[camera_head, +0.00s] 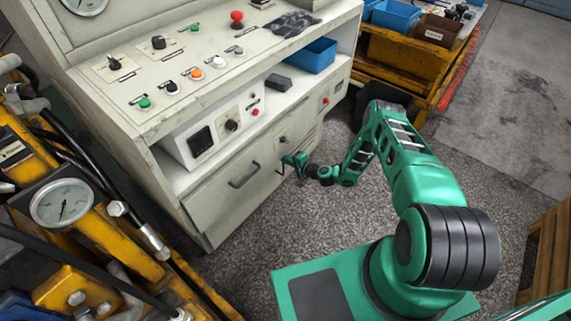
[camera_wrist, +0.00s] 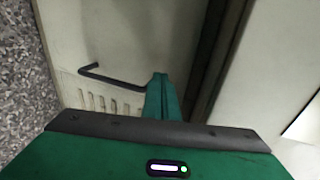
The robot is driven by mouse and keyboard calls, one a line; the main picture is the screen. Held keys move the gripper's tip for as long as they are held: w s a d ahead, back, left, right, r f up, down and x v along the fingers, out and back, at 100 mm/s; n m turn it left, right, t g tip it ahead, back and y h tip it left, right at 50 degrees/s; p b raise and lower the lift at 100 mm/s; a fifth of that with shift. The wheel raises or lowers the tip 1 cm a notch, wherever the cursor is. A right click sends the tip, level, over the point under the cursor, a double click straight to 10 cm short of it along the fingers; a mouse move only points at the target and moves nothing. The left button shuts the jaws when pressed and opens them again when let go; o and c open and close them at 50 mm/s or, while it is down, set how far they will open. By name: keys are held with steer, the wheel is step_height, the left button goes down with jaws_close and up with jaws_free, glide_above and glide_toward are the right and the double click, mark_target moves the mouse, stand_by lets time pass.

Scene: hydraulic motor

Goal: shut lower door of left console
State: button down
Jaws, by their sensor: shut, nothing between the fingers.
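The console (camera_head: 150,140) is a pale grey cabinet with a sloped control panel. Its lower front has a wide panel with a dark bar handle (camera_head: 243,175) and, to the right, a vented door (camera_head: 306,143). In the wrist view a vented door (camera_wrist: 95,40) shows with a dark bar handle (camera_wrist: 112,79) and slots below it. A dark gap runs along the door's right side there; how far it stands open is hard to tell. My gripper (camera_head: 288,163) is in front of the lower front, near the vented door. Its green fingers (camera_wrist: 162,92) are shut and empty, right of the handle; contact is unclear.
A blue bin (camera_head: 308,55) sits on the console's shelf. A yellow rack with bins (camera_head: 425,35) stands behind to the right. Yellow machinery with a gauge (camera_head: 62,203) is close on the left. Speckled floor (camera_head: 300,215) in front of the console is clear.

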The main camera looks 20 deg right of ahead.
steer(key=f+v, duration=0.1)
steer(key=v, duration=1.2)
steer(key=shift+s+d, duration=0.2)
steer(key=shift+d, duration=0.35)
steer(key=shift+r, duration=0.1)
